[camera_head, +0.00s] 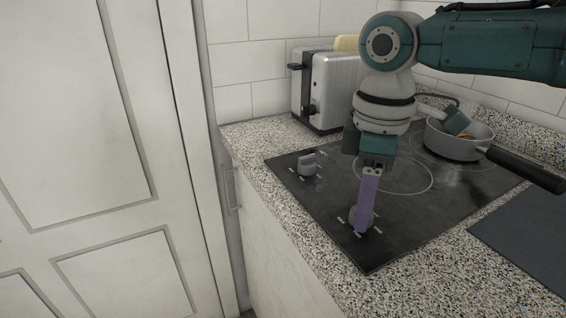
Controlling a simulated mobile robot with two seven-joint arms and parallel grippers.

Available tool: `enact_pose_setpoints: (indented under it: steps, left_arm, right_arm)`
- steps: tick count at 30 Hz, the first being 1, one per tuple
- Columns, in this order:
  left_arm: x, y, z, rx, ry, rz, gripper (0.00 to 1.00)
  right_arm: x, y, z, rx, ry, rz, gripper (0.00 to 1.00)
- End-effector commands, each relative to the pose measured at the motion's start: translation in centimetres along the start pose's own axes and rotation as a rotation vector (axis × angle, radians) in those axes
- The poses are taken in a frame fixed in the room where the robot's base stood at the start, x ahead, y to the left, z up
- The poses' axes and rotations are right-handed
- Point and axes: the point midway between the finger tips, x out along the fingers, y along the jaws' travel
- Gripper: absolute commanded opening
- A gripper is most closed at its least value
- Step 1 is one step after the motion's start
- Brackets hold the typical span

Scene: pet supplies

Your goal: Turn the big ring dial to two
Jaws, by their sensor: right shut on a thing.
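A black cooktop (327,222) has two grey dials. The near dial (353,217) is close to the front corner, with pale marks around it, and is partly hidden by my right gripper. My right gripper (363,222) points down with its purple fingers shut on this near dial. The other dial (307,165) stands free, farther back on the left. A large pale ring (428,188) is printed on the cooktop behind the gripper, partly covered by my arm. I cannot read the numbers around the dials. My left gripper is not in view.
A silver toaster (322,88) with bread stands behind the cooktop. A grey pan (458,147) sits at the back right, its black handle (527,169) reaching right. A dark mat (530,232) lies on the speckled counter (430,270). A white door (85,110) fills the left.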

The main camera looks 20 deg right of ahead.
Motion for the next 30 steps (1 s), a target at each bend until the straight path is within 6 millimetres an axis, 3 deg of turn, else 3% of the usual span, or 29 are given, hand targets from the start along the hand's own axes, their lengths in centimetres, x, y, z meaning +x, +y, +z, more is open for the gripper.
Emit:
enact_pose_setpoints:
  steps: [4, 17, 30]
  left_arm:
    - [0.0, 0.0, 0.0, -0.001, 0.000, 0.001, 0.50]
    - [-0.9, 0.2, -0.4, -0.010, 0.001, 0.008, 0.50]
    - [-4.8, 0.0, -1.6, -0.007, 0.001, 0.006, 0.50]
  right_arm:
    - [0.0, 0.0, 0.0, 0.000, 0.000, -0.001, 0.00]
    - [-0.3, -0.1, 0.0, 0.055, -0.001, -0.004, 0.00]
    - [-0.5, -0.2, -0.1, 0.395, -0.001, -0.006, 0.00]
